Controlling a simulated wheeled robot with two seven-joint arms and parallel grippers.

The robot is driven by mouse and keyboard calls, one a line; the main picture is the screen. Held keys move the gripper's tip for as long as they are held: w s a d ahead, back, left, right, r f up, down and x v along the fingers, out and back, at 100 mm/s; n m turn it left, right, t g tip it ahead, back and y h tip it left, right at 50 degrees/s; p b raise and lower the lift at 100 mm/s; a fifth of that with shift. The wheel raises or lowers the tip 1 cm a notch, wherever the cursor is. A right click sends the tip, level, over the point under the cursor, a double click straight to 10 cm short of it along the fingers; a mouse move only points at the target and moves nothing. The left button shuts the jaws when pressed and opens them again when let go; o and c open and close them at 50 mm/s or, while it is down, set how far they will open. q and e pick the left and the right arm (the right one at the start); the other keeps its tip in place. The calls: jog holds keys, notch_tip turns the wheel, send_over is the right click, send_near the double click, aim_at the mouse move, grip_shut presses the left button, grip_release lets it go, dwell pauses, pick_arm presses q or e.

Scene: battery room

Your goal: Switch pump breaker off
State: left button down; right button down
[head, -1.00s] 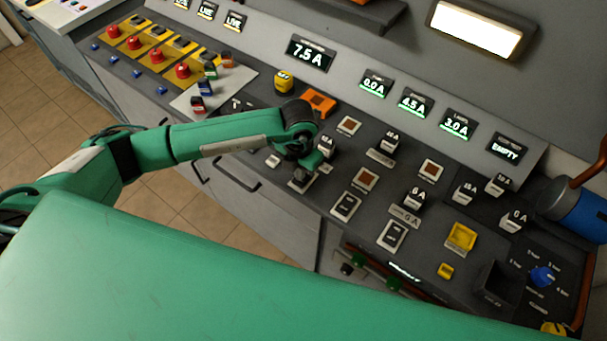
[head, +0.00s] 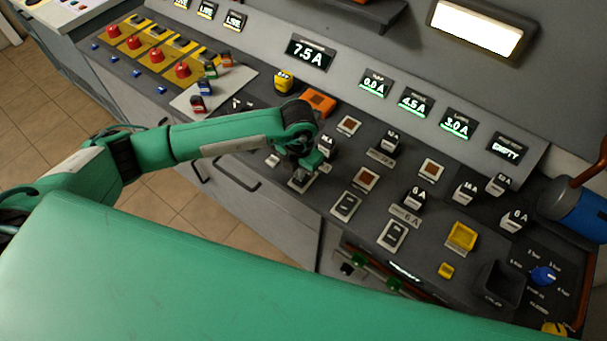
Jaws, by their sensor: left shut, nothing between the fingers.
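My left gripper (head: 303,176) is shut and empty, pointing down over the leftmost of three rocker breakers in the front row. Only part of this breaker's pale plate (head: 298,186) shows; its rocker is hidden by my gripper, so I cannot tell its position or whether I touch it. The other two breakers, a middle one (head: 346,206) and a right one (head: 393,236), are clear of my gripper. The leftmost of three small green-lit displays (head: 375,83) reads 0.0 A; its small label looks like "PUMP". My right gripper is not in view.
Fuse blocks marked in amps, such as a 6 A one (head: 415,196), stand around the breakers. A yellow block (head: 461,236), a dark open bin (head: 499,284) and a blue knob (head: 542,275) are at right.

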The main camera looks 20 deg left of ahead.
pick_arm(q)
jog(key=shift+f+b, duration=0.3)
jog(key=shift+f, duration=0.15)
jog(key=shift+f+b, duration=0.35)
jog(key=shift+f, duration=0.05)
dwell(0.3)
jog(key=shift+r+p, duration=0.7)
jog(key=shift+r, duration=0.55)
jog(key=shift+r+p, duration=1.1)
jog(key=shift+r, duration=1.2)
